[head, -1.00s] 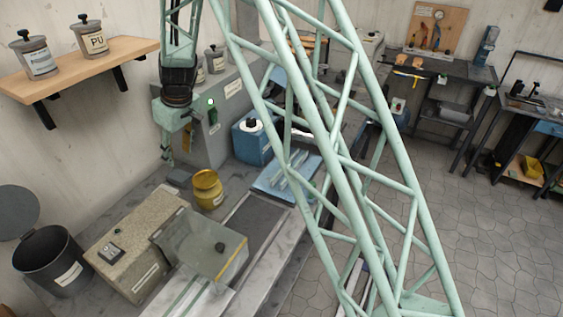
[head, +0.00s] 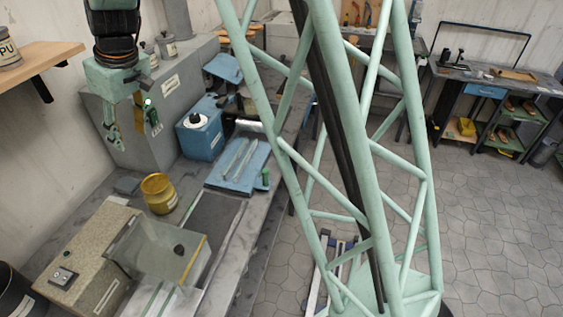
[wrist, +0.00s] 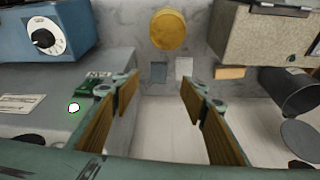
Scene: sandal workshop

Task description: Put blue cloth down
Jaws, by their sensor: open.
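My gripper (head: 132,140) hangs at the left in the head view, in front of a grey cabinet. In the wrist view my gripper (wrist: 157,95) is open, its two brown-padded fingers wide apart with nothing between them. A flat blue piece (head: 258,158) lies on the bench to the right of my gripper, with pale strips on top. Another blue piece (head: 223,68) shows farther back, partly behind my frame. I cannot tell which of these, if either, is the blue cloth.
A blue box with a white dial (head: 200,137) stands by the grey cabinet (head: 172,105). A yellow jar (head: 159,195), a clear-lidded bin (head: 150,250) and a beige box (head: 75,245) stand on the bench nearer. A wooden shelf (head: 45,60) juts from the left wall.

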